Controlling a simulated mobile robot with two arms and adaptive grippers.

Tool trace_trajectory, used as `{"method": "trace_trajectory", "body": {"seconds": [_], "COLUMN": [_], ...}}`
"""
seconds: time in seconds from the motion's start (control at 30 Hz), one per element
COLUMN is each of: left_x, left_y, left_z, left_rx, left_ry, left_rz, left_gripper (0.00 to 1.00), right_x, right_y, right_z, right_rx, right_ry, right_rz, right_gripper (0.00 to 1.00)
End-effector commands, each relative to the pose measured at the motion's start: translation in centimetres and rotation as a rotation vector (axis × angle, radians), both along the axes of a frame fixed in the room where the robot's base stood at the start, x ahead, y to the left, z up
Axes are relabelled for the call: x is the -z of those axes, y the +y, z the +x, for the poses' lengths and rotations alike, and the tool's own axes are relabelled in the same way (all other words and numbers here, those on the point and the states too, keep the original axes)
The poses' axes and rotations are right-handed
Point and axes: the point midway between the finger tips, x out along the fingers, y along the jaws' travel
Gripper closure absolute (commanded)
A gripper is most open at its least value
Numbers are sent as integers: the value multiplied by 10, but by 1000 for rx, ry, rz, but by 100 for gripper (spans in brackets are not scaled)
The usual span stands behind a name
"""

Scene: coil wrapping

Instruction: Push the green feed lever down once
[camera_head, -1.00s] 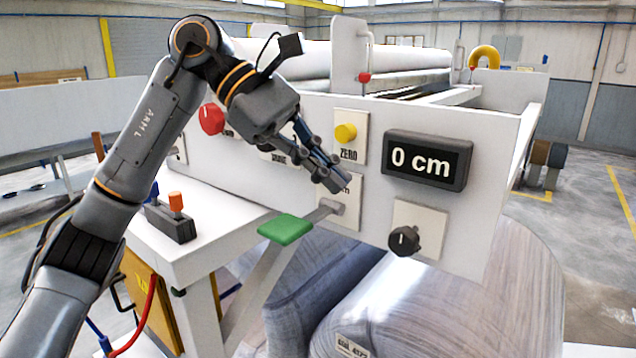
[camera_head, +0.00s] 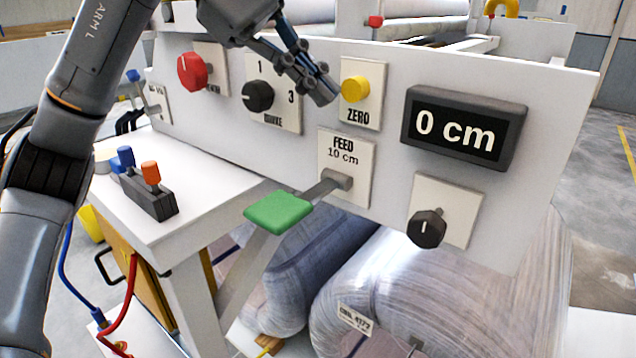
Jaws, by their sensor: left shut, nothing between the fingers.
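The green feed lever (camera_head: 279,211) has a flat green paddle on a grey arm. The arm comes out of the plate marked FEED 10 cm (camera_head: 346,158) on the white panel. The paddle sticks out toward me, beside the white side table. My left gripper (camera_head: 325,92) is shut and empty, above and to the right of the paddle and clear of it. Its fingertips are in front of the panel, just left of the yellow ZERO button (camera_head: 354,89). The display (camera_head: 463,129) reads 0 cm. My right gripper is not in view.
A red knob (camera_head: 191,71), a black rotary knob (camera_head: 257,96) marked 1 to 3 and another black knob (camera_head: 427,228) are on the panel. A block with blue and orange levers (camera_head: 150,197) stands on the side table. Large wrapped rolls (camera_head: 440,290) lie below.

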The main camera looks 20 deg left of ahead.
Motion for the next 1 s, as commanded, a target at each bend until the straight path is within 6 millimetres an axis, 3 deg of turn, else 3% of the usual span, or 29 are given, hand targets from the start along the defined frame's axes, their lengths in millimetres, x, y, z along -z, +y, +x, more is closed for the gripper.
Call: {"method": "trace_trajectory", "body": {"seconds": [0.17, 0.5, 0.7, 1.0], "left_x": [23, 70, 82, 82], "left_y": [1, 1, 2, 2], "left_z": [-1, -5, -6, -6], "left_rx": [0, 1, 1, 0], "left_ry": [0, 0, -1, 0], "left_rz": [1, 1, 0, 0], "left_gripper": [100, 100, 100, 100], "right_x": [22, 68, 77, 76], "right_y": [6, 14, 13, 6], "right_z": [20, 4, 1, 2], "right_rx": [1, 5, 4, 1], "right_ry": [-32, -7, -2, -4], "right_rz": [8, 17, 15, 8], "right_gripper": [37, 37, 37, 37]}}
